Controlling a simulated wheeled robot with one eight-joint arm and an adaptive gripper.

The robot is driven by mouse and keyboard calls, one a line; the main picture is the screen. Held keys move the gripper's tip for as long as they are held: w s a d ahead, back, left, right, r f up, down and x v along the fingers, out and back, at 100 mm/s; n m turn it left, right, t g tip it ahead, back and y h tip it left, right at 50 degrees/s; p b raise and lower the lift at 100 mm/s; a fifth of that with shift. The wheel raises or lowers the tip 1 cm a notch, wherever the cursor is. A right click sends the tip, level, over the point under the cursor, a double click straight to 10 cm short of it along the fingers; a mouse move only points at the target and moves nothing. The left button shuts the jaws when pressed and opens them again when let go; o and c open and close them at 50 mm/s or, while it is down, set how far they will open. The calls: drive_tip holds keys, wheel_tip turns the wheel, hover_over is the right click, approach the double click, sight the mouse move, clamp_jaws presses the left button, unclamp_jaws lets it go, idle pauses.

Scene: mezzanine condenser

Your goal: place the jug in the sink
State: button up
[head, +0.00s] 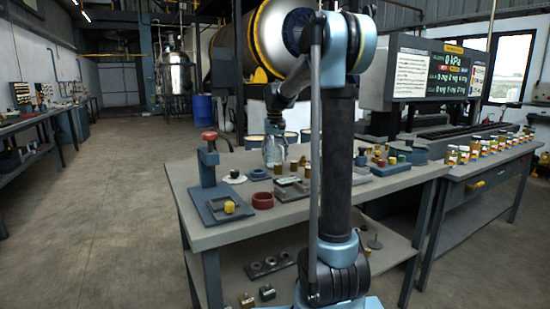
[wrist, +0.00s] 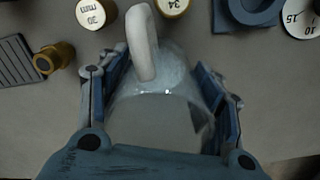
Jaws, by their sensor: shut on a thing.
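The jug is clear and glassy with a pale, thick handle; in the wrist view the jug (wrist: 172,88) lies between the fingers of my gripper (wrist: 160,72), its handle pointing to the top. My gripper is shut on the jug. In the head view my gripper (head: 274,128) is above the workbench, and the jug (head: 274,153) shows below it, partly blending with things behind. I cannot tell whether the jug touches the bench top. I cannot make out a sink in either view.
The grey workbench (head: 225,237) holds a blue press (head: 209,172) with a red knob, a red ring (head: 263,200) and small weights. A side table (head: 487,172) at right carries several small jars. Open floor (head: 95,220) lies to the left.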

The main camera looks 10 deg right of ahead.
drive_tip(key=shift+f, duration=0.25)
drive_tip(key=o, duration=1.1)
